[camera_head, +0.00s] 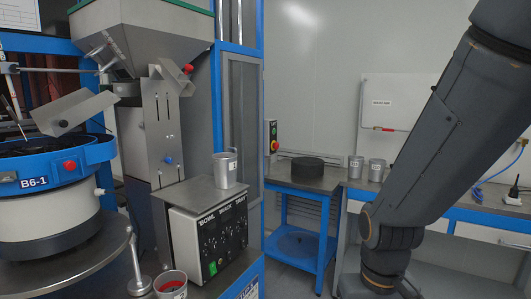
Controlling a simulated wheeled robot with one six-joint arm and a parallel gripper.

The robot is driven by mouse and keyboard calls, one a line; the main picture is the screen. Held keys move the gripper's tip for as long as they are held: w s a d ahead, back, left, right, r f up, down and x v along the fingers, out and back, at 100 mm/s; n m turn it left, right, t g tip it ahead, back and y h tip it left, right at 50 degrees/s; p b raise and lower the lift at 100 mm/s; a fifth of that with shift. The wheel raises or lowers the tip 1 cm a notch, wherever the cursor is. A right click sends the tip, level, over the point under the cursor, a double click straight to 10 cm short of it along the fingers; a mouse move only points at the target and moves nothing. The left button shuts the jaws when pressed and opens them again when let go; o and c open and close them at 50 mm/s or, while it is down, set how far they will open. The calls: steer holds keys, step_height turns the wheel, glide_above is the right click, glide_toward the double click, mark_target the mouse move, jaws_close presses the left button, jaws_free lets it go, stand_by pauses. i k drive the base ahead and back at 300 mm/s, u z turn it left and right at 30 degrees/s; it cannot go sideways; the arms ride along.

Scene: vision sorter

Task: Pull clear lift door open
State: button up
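A tall blue-framed panel (243,130) that looks clear stands behind the feeder, left of centre. It may be the clear lift door; I cannot tell surely, and no handle on it is plain to see. My dark grey arm comes down the right side of the view, well to the right of this panel. My gripper is outside the picture, past the bottom edge.
The bowl feeder (50,185) and the control box (208,235) fill the left. A metal cup (224,172) stands on the box. A black round block (307,170) sits on a blue-legged table (290,188). Two cups (356,166) stand on the back bench. Floor shows between table and arm.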

mark_target(225, 55)
steer(key=z, duration=0.05)
steer(key=i, duration=0.9)
steer(key=u, duration=0.75)
